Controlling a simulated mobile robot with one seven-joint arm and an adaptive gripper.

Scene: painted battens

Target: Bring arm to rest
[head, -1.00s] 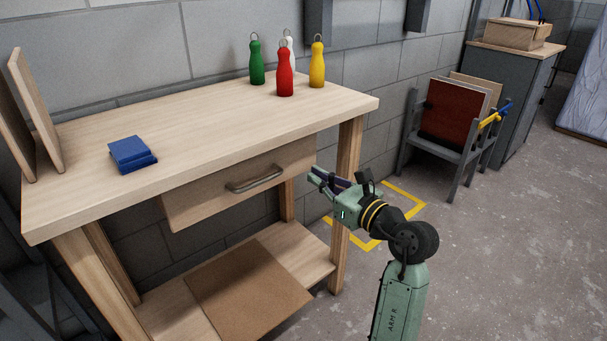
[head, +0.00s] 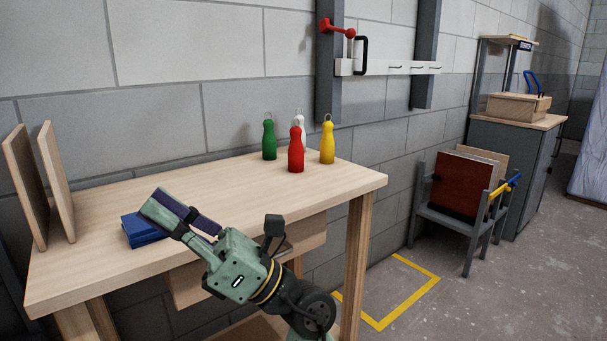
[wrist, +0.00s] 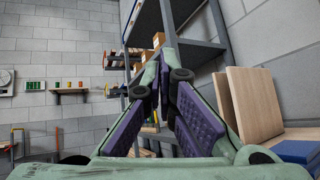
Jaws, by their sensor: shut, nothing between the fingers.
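My gripper (head: 172,213) is green with purple finger pads. In the head view it is raised in front of the workbench (head: 218,190), its fingers pointing up and left over the near edge. In the wrist view the fingers (wrist: 163,85) come together at their tips, with nothing between them. In the head view the fingers cover part of a stack of blue pieces (head: 137,233) on the bench top. I cannot tell the exact gap between the fingers and the bench.
Green (head: 269,140), red (head: 296,151), yellow (head: 327,144) and white bottles stand on the bench. A rack with panels (head: 462,185) and a grey cabinet (head: 515,170) stand right. Floor inside the yellow marking (head: 410,301) is clear.

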